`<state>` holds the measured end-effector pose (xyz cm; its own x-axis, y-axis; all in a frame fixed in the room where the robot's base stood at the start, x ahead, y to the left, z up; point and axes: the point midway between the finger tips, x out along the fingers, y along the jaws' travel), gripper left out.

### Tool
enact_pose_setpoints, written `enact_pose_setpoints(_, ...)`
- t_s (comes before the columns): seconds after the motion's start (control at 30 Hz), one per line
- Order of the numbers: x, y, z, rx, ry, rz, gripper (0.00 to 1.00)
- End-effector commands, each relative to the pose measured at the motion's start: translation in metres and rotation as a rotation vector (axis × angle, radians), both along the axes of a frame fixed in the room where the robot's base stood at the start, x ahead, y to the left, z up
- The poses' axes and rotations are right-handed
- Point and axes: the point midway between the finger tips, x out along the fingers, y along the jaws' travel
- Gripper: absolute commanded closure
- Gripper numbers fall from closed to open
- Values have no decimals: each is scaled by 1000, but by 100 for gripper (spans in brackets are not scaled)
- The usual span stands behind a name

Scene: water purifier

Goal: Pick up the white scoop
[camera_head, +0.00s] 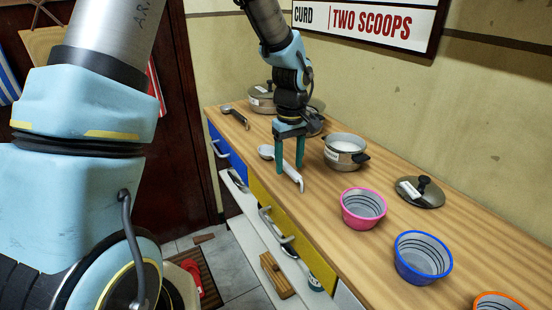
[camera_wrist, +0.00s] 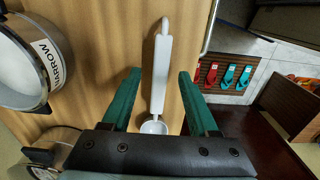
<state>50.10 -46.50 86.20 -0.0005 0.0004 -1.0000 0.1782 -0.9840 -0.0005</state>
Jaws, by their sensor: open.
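The white scoop (camera_head: 292,178) lies on the wooden counter (camera_head: 325,205) near its front edge, its bowl toward the back left and its handle toward the front right. In the wrist view the white scoop (camera_wrist: 160,76) runs lengthwise between the fingers, with its round bowl near the gripper body. My gripper (camera_head: 290,168) points down over the scoop. In the wrist view my gripper (camera_wrist: 159,74) is open, with one teal finger on each side of the handle and visible gaps. I cannot tell how far the fingertips are above the counter.
A pot (camera_head: 346,151) labelled NARROW stands right of my gripper. A lid (camera_head: 420,191), pink bowl (camera_head: 362,209), blue bowl (camera_head: 422,258) and orange bowl (camera_head: 498,302) line the counter. A dark-handled scoop (camera_head: 236,115) and another pot (camera_head: 262,98) are behind.

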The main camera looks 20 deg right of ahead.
Motion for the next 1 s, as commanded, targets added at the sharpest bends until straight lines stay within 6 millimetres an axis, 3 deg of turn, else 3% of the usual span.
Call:
enact_pose_setpoints(0.2, -1, 1, -23, 1, 1, 0, 40)
enact_pose_setpoints(0.43, 0, 0, -24, -1, 0, -1, 40)
enact_pose_setpoints(1.0, 0, 0, -24, 0, 0, -1, 100)
